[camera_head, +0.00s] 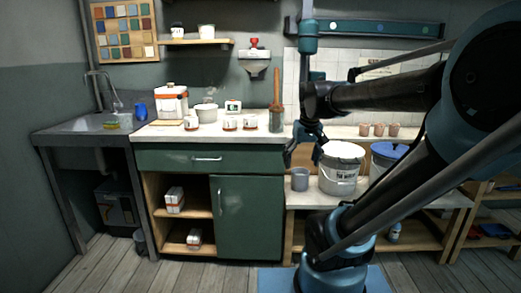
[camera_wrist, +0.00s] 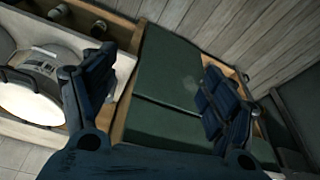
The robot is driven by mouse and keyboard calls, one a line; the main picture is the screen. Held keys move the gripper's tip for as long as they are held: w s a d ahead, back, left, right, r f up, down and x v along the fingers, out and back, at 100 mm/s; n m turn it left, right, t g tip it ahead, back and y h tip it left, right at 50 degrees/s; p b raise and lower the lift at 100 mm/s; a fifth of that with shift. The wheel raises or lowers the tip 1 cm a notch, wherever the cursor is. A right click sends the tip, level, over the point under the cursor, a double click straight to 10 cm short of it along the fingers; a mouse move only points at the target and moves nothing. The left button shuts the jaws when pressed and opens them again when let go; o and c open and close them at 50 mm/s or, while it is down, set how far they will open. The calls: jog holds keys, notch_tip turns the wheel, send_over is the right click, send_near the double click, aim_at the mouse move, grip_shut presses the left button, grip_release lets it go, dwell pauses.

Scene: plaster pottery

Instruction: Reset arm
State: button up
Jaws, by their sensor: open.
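My gripper (camera_head: 304,152) hangs at the end of my arm, fingers pointing down, in front of the gap between the green cabinet and the lower bench. In the wrist view my gripper (camera_wrist: 160,90) shows both dark blue finger pads spread wide apart. Nothing is between them. The green cabinet (camera_wrist: 165,75) lies beyond the fingers there. In the head view a white lidded bucket (camera_head: 340,175) stands just right of my gripper. A grey cup (camera_head: 300,180) stands below it on the lower bench.
The green cabinet (camera_head: 250,220) carries a white countertop (camera_head: 160,131) with several jars, a white pot (camera_head: 206,113) and an orange-trimmed container (camera_head: 172,100). A sink (camera_head: 85,124) is at left. A blue-lidded bucket (camera_head: 388,153) and small brown cups (camera_head: 379,130) are at right. Wooden floor in front is clear.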

jog(key=s+d+f+m, duration=0.1)
jog(key=s+d+f, duration=0.1)
jog(key=s+f, duration=0.4)
jog(key=s+d+f+m, duration=0.1)
jog(key=s+d+f, duration=0.1)
jog(key=s+f, duration=0.5)
jog(key=shift+s+d+f+g+h, duration=0.2)
jog(key=shift+d+g+h, duration=0.1)
jog(key=shift+g, duration=0.1)
jog(key=shift+w, duration=0.15)
jog(key=shift+w+f, duration=0.2)
jog(key=shift+w, duration=0.15)
